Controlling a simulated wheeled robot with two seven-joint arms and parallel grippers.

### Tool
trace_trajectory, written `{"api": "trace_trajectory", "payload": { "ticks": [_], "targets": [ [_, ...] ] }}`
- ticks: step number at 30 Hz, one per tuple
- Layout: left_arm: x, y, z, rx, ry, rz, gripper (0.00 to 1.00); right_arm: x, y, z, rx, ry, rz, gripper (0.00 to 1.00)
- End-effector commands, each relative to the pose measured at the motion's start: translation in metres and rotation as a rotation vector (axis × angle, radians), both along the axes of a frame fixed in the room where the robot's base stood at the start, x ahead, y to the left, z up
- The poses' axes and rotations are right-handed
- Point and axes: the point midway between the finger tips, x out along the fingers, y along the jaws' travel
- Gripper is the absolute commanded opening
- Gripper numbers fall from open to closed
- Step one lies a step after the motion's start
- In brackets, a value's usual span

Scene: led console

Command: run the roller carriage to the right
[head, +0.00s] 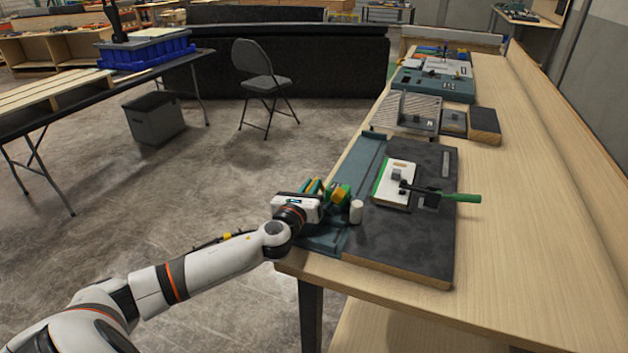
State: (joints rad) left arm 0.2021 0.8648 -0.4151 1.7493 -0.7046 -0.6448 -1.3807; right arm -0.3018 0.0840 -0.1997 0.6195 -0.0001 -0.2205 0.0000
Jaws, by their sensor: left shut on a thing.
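A dark board (425,238) lies on the near end of the long wooden bench, with a teal rail (364,165) along its left side. At the rail's near end is a small green and yellow piece (341,194), which looks like the roller carriage. A pale upright cylinder (356,212) stands beside it. My left gripper (332,196) is at this piece, reaching in from the left, and is shut on it. The gripper's body hides part of the piece, and the exact contact is hard to see. My right gripper is not in view.
On the board, a white plate (387,189) with a green edge sits under a toggle clamp with a green handle (461,198). Farther back are a grey ribbed block (409,113) and a teal console (434,84). The bench (540,230) is clear to the right.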

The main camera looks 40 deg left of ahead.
Motion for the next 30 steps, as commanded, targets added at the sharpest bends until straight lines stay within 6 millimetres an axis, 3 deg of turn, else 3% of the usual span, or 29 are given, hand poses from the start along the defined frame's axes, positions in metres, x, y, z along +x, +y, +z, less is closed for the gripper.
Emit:
{"api": "trace_trajectory", "payload": {
  "ticks": [18, 19, 20, 30],
  "targets": [
    [-0.0080, -0.0013, -0.0017, 0.004, 0.003, 0.001, 0.00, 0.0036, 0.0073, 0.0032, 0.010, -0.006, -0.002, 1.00],
    [-0.0081, -0.0012, -0.0017, 0.004, 0.003, 0.001, 0.16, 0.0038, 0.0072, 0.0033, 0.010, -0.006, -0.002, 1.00],
    [-0.0081, -0.0012, -0.0017, 0.004, 0.003, 0.001, 0.21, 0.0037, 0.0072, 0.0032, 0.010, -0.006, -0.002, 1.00],
    [-0.0076, -0.0013, 0.0038, 0.002, -0.001, 0.000, 0.22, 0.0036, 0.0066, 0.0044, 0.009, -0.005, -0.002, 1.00]
  ]
}}
